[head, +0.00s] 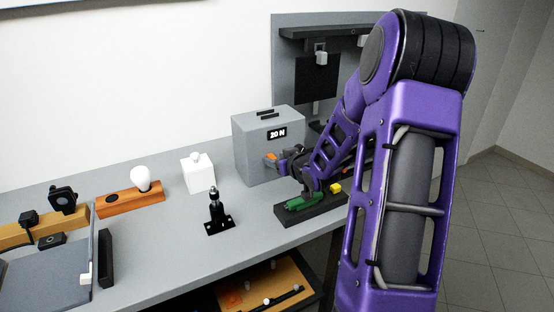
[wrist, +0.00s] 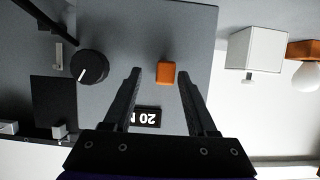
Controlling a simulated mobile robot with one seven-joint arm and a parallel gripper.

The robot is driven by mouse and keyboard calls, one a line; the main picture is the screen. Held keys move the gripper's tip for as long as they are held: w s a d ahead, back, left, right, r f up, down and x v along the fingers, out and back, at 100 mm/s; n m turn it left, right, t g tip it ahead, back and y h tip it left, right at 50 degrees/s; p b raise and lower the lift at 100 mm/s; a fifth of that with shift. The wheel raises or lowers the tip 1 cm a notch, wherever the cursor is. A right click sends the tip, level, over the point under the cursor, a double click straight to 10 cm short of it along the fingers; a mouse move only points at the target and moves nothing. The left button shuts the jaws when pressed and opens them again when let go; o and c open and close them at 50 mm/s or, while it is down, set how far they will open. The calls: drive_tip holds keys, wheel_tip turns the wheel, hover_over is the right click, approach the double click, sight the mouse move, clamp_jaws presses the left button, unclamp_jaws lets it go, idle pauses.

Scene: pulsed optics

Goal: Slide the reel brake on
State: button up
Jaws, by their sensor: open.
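The grey box marked 20 N (head: 258,138) stands at the back of the bench. An orange block (wrist: 166,72) projects from its front face, likely the reel brake's slider; it also shows in the head view (head: 270,156). My gripper (wrist: 159,76) is open in front of that face, with one finger on each side of the orange block and visible gaps on both sides. In the head view my gripper (head: 281,161) is beside the block, partly hidden by my arm. A black knob with a white pointer (wrist: 90,66) is left of the fingers in the wrist view.
A black base with a green part (head: 307,202) and a yellow block (head: 335,188) lies below my gripper. A black upright fixture (head: 216,212), white box (head: 198,174) and bulb on an orange block (head: 130,198) stand leftward. An open drawer (head: 245,296) is under the bench.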

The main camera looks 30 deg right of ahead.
drive_tip(key=p+v, duration=0.1)
drive_tip(key=v, duration=1.6)
drive_tip(key=shift+s, duration=0.15)
drive_tip(key=shift+r, duration=0.1)
